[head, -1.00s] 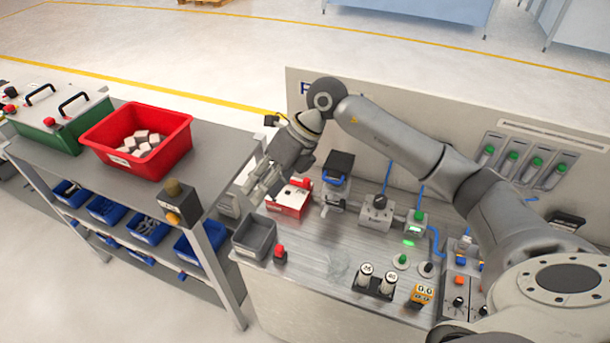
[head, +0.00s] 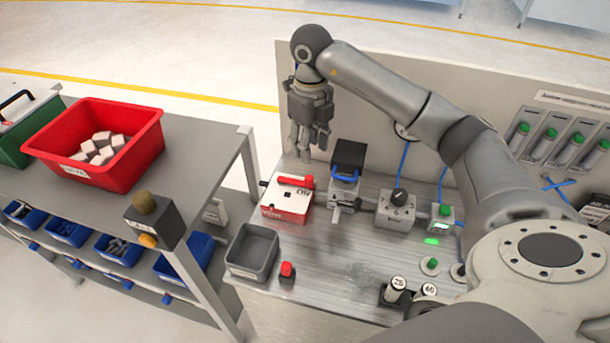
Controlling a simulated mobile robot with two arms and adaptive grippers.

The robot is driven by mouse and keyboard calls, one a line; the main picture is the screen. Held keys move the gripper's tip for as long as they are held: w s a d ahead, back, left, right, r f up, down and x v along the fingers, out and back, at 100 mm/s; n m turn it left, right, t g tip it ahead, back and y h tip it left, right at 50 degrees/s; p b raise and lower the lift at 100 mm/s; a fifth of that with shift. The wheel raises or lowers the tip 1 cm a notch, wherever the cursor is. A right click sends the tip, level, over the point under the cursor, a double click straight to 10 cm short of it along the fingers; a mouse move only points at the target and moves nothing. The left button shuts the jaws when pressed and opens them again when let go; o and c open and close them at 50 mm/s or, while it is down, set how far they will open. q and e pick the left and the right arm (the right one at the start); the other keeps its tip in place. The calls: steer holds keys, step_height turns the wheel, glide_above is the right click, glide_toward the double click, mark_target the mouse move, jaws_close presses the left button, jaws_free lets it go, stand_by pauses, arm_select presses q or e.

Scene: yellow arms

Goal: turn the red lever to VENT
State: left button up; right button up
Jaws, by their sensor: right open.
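The red lever (head: 295,181) lies across the top of a red-and-white box (head: 285,205) at the back left of the steel bench. The box's front carries lettering that seems to read VENT; other marks on its top are too small to read surely. My right gripper (head: 308,155) hangs fingers down above and just behind the right part of the lever, apart from it as far as I can tell. Its fingers are open and empty. My left gripper is not in view.
Right of the box stand a black-topped device with a blue handle (head: 346,165) and a grey knob box (head: 396,210). In front are a grey bin (head: 253,250) and a red button (head: 287,270). A shelf with a red crate (head: 140,165) stands left.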

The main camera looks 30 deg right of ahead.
mark_target(309, 177)
step_height(309, 177, down, 9)
steer(key=shift+s+a+f+p, duration=0.1)
steer(key=shift+p, duration=1.15)
steer(key=shift+f, duration=0.45)
steer(key=shift+c, duration=0.2)
jaws_close()
